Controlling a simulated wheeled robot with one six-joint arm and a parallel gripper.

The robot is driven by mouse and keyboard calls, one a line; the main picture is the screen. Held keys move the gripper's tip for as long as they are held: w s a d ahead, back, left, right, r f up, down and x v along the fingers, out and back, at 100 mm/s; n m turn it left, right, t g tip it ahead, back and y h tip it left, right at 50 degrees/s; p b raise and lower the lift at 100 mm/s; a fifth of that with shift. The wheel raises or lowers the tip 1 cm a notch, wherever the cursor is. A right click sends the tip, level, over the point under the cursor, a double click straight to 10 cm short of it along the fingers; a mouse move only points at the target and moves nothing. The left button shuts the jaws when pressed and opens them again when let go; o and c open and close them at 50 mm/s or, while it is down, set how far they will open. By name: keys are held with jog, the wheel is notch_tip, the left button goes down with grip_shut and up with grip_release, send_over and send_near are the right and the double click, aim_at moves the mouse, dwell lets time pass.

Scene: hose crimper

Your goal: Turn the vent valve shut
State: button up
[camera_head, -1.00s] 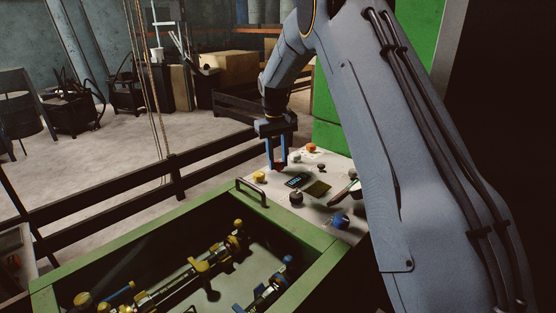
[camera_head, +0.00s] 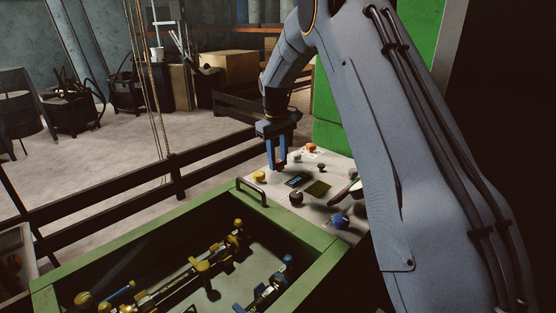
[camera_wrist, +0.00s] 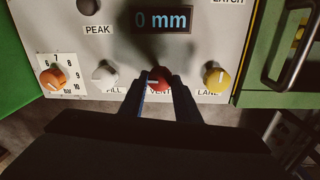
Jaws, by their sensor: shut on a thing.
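The vent valve is a red knob (camera_wrist: 159,80) with a white pointer line, above a partly hidden label beginning "VENT" in the wrist view. The pointer lies roughly sideways, toward the left. My gripper (camera_wrist: 160,88) has its two blue fingers on either side of the knob and is shut on it. In the head view my gripper (camera_head: 277,167) reaches down to the far edge of the white panel (camera_head: 318,205); the red knob is mostly hidden between the fingers there.
A yellow knob (camera_wrist: 216,79) sits close right of the vent knob, a white knob (camera_wrist: 105,76) left, an orange dial (camera_wrist: 53,78) farther left. A display (camera_wrist: 163,20) reads 0 mm. A green-framed bay (camera_head: 190,265) with yellow and blue fittings lies in front.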

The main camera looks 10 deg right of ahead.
aim_at(277, 163)
jog(key=o, duration=1)
jog(key=shift+o, duration=0.2)
jog(key=r, duration=0.2)
jog(key=r+b, duration=0.1)
jog(key=r, duration=0.2)
jog(key=r+b, duration=0.1)
jog(key=r, duration=0.2)
jog(key=shift+a, duration=0.25)
